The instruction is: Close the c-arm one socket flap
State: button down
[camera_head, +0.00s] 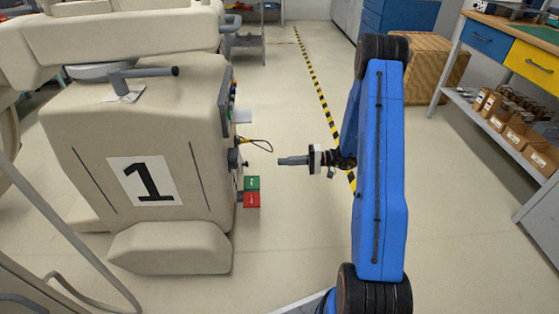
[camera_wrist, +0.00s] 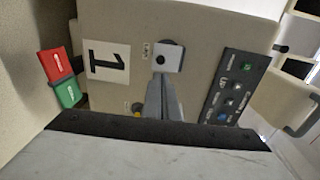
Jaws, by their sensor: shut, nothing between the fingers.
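The c-arm cart (camera_head: 150,120), marked with a large 1, stands at the left in the head view. A pale flap-like plate (camera_head: 243,116) juts from its right side. In the wrist view a pale square plate (camera_wrist: 168,60) with a dark spot sits by a dark round fitting, just beyond my fingertips; it looks like the socket flap, but its exact angle is unclear. My gripper (camera_head: 282,161) is shut and empty, pointing left at the cart's side with a gap between. In the wrist view my gripper (camera_wrist: 161,82) overlaps the plate's near edge; contact cannot be told.
A yellow-and-black cable (camera_head: 258,142) sticks out from the cart's side. Green (camera_head: 251,183) and red (camera_head: 252,200) blocks protrude below it. A button panel (camera_wrist: 232,88) is beside the plate.

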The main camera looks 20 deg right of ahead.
jog(key=x, duration=1.2)
jog(key=shift+f, duration=0.1)
jog(key=shift+a, duration=0.1)
jog(key=shift+w+a+f, duration=0.3)
jog(key=shift+a+f, duration=0.2)
jog(key=shift+a, duration=0.15)
